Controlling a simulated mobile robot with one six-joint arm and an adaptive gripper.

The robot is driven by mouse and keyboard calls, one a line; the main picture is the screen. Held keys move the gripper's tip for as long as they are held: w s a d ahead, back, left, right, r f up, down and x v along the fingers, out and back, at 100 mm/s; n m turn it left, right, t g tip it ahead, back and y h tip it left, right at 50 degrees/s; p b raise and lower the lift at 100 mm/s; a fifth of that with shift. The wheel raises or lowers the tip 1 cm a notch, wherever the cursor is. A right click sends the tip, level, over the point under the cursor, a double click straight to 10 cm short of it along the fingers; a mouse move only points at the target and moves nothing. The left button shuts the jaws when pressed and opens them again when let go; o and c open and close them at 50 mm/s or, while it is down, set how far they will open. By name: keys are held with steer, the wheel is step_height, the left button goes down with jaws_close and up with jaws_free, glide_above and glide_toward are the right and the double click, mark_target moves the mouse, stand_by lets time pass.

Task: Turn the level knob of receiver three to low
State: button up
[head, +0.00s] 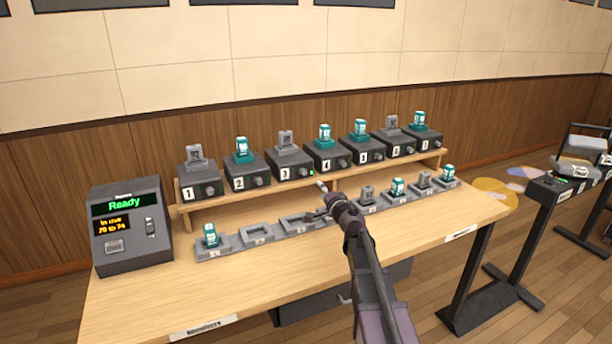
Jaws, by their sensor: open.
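Receiver three (291,166) is a dark box labelled 3 on the wooden shelf, third from the left, with a grey device standing on top. My arm reaches up from the bottom of the picture.
Several similar receivers stand close on both sides along the shelf (240,201). Below, a row of grey cradles (256,236) lies on the table (160,290), some holding teal or grey devices. A console (131,228) reading Ready stands at the left.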

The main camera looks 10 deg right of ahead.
mark_target(305, 174)
steer(key=m, duration=1.1)
steer(key=s+m, duration=0.1)
steer(key=m, duration=0.5)
steer(key=shift+d, duration=0.1)
steer(key=shift+w, duration=0.1)
steer(key=x, duration=1.3)
steer(key=shift+w, duration=0.3)
jaws_close()
